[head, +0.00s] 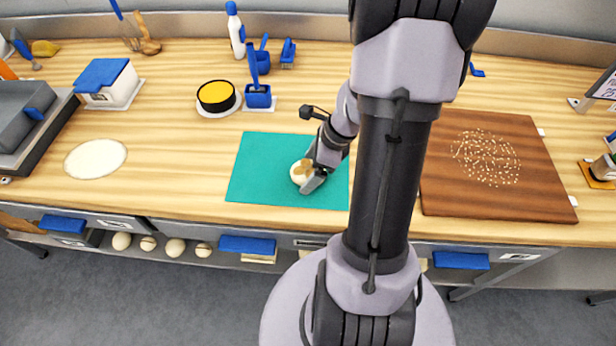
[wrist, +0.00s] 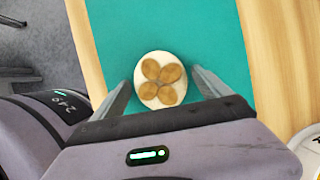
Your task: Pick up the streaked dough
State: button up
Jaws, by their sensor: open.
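A pale round dough (head: 298,174) lies on the teal mat (head: 262,158). In the wrist view the dough (wrist: 160,101) has several brown oval patches on top, arranged like petals. My gripper (head: 308,178) is low over the mat at the dough. In the wrist view my gripper (wrist: 163,86) is open, with one finger on each side of the dough. Small gaps seem to show between the fingers and the dough. Whether the patches count as streaks, I cannot tell.
Several pale dough balls (head: 175,248) sit in the open shelf below the counter, some with brown marks. A brown board (head: 446,196) with scattered grains is at right. A white disc (head: 95,158) lies at left. A yellow-topped black tin (head: 216,96) stands behind the mat.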

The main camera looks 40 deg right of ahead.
jog(key=shift+r, duration=0.15)
jog(key=shift+c, duration=0.7)
jog(key=c, duration=1.5)
